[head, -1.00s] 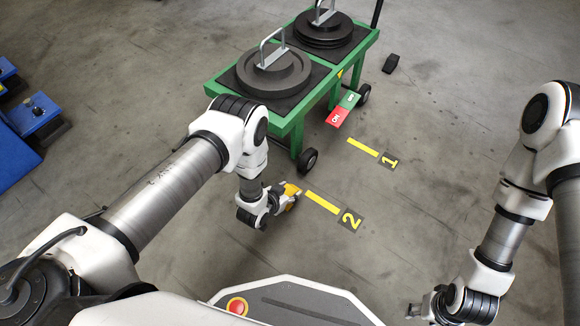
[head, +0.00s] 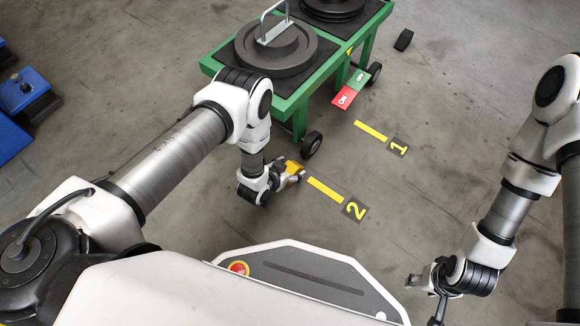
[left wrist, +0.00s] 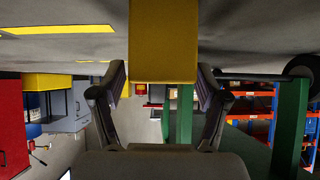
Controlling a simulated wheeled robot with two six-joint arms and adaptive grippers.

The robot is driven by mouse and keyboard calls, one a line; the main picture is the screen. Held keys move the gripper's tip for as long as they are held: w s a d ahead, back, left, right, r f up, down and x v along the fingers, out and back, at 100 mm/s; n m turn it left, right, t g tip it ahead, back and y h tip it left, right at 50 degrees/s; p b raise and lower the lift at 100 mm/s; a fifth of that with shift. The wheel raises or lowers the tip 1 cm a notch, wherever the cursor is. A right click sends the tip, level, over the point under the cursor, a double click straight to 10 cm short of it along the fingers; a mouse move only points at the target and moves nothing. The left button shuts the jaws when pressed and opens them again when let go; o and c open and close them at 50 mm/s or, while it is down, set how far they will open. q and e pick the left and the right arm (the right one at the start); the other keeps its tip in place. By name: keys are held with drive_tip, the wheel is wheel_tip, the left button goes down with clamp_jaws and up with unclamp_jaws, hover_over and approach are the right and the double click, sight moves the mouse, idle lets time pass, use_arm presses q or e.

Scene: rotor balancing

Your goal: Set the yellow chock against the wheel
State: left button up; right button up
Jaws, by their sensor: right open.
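The yellow chock (head: 294,167) is low by the floor, just short of the near wheel (head: 312,144) of the green cart (head: 291,105). A small strip of floor seems to show between chock and wheel. My left gripper (head: 285,178) is around the chock. In the left wrist view the chock (left wrist: 163,40) sits between the two fingers (left wrist: 163,85), close to both, and looks held. A dark wheel (left wrist: 303,68) shows at the right edge there. My right gripper (head: 424,281) is open and empty at the lower right, far from the chock.
The cart carries dark rotor discs (head: 275,48) and a red-and-green sign (head: 351,88). Floor strips lie beside markers 2 (head: 354,208) and 1 (head: 397,147). A black block (head: 403,40) lies behind. Floor to the right is clear.

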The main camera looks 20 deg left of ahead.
use_arm(q)
drive_tip(key=shift+r, duration=0.25)
drive_tip(key=p+v, duration=0.6)
drive_tip(key=v, duration=0.6)
drive_tip(key=shift+p, duration=0.3)
